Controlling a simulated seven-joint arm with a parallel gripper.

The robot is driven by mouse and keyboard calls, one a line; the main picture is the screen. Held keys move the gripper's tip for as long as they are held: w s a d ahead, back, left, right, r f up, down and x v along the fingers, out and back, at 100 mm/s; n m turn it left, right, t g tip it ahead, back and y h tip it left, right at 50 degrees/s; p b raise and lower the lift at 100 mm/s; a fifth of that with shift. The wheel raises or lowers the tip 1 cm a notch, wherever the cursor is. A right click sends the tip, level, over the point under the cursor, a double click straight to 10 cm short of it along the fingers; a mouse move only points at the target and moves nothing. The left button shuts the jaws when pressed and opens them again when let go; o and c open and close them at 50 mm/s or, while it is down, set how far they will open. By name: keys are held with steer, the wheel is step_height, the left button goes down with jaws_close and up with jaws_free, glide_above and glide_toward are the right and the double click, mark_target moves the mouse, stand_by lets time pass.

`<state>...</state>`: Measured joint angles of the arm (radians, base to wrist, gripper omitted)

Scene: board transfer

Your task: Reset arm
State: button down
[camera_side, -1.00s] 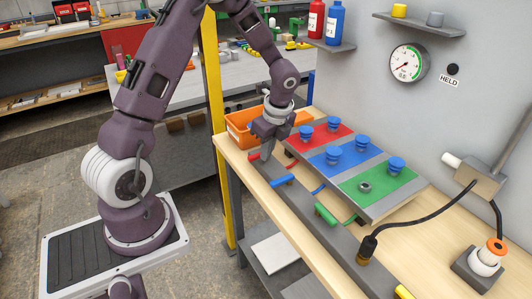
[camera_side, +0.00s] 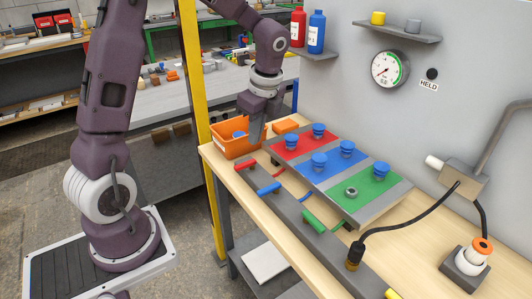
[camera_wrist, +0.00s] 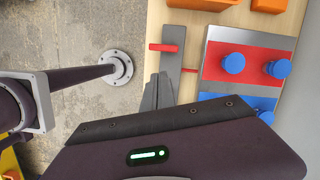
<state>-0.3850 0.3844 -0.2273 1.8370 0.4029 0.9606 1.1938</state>
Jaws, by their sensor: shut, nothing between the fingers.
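My gripper (camera_side: 257,137) is shut and empty. In the side view it hangs by the right side of the orange bin (camera_side: 232,148), near the far-left end of the board (camera_side: 403,192). In the wrist view its closed fingertips (camera_wrist: 158,90) point toward the grey strip beside the board. The board has red, blue and green panels; several blue knobs (camera_side: 319,160) stand on it. A grey fitting (camera_side: 351,192) without a blue knob shows on the green panel. A blue thing (camera_side: 239,134) lies in the bin.
A grey strip with red (camera_side: 245,165), blue (camera_side: 268,188) and green (camera_side: 314,221) handles runs along the table's front. An orange block (camera_side: 285,126) lies behind the board. A yellow post (camera_side: 192,80) stands left of the table. A black cable crosses the right side.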

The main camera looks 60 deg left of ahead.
steer(key=s+d+r+n+t+h, duration=0.1)
steer(key=s+d+r+n+t, duration=0.1)
steer(key=s, duration=0.4)
steer(key=s+d+r+n+t+h, duration=0.1)
steer(key=s+d+r+n+t, duration=0.1)
steer(key=s+d+r+n, duration=0.2)
steer(key=s+d+r+n+t, duration=0.2)
steer(key=s+d+r+n, duration=0.2)
steer(key=s+d+n, duration=0.3)
steer(key=shift+s+d+n+h, duration=0.35)
steer(key=shift+s+n, duration=0.35)
steer(key=shift+s, duration=0.55)
